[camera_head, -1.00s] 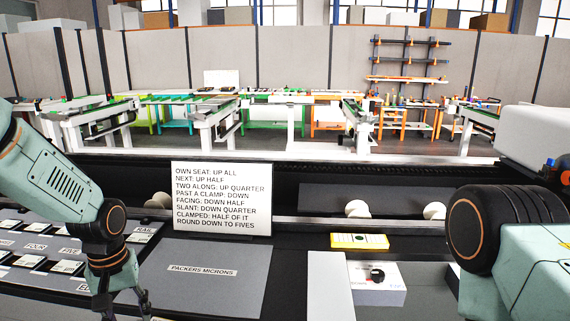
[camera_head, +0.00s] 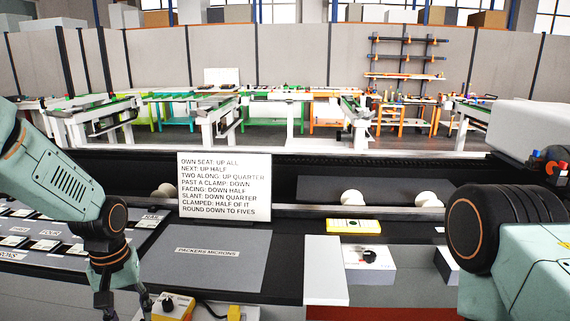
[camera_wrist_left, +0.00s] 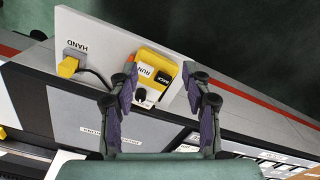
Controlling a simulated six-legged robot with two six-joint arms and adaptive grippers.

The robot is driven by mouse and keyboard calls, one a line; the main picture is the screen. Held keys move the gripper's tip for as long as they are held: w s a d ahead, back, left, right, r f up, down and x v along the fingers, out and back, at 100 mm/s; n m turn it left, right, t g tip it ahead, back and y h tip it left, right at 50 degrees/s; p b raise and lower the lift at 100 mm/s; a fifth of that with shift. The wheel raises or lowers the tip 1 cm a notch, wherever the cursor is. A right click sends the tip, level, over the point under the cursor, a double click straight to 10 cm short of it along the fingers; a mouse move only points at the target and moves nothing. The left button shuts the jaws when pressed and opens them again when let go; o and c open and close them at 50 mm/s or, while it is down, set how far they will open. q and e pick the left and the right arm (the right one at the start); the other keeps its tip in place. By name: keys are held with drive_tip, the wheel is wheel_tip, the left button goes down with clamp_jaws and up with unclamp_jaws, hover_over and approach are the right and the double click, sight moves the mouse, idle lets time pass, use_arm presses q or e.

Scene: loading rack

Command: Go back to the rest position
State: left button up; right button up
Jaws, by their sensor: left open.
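My left gripper (camera_head: 122,302) hangs at the lower left in the head view, its fingers pointing down and partly cut off by the bottom edge. In the left wrist view the left gripper (camera_wrist_left: 160,72) is open, its two fingers apart with nothing between them. Beyond the fingertips shows a yellow control box (camera_wrist_left: 158,65) marked RUN and BACK, with a black knob. It also shows at the bottom of the head view (camera_head: 172,308). My right arm comes in at the right, but its gripper is out of view.
A grey PACKERS MICRONS mat (camera_head: 205,272) lies on the dark bench. Labelled slots (camera_head: 45,233) lie left of it. A white instruction sign (camera_head: 224,186) stands behind. A yellow-topped block (camera_head: 354,226) and a white box with a black knob (camera_head: 367,265) are to the right.

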use_arm(q)
drive_tip(key=w+d+f+m+t, duration=0.2)
drive_tip(key=d+f+t, duration=0.2)
drive_tip(key=s+d+f+b, duration=0.2)
drive_tip(key=s+f+b, duration=0.3)
drive_tip(key=s+f, duration=0.45)
drive_tip(key=s+d+f+m+g+b, duration=0.1)
drive_tip(key=s+f+b, duration=0.3)
drive_tip(key=s+f, duration=0.5)
drive_tip(key=s+d+f+g+b, duration=0.1)
drive_tip(key=s+f+g+b, duration=0.2)
drive_tip(key=s+f, duration=0.6)
drive_tip(key=s+b, duration=0.1)
drive_tip(key=s, duration=0.5)
drive_tip(key=shift+s+f+m, duration=0.25)
drive_tip(key=shift+f+m, duration=0.05)
drive_tip(key=shift+m, duration=0.1)
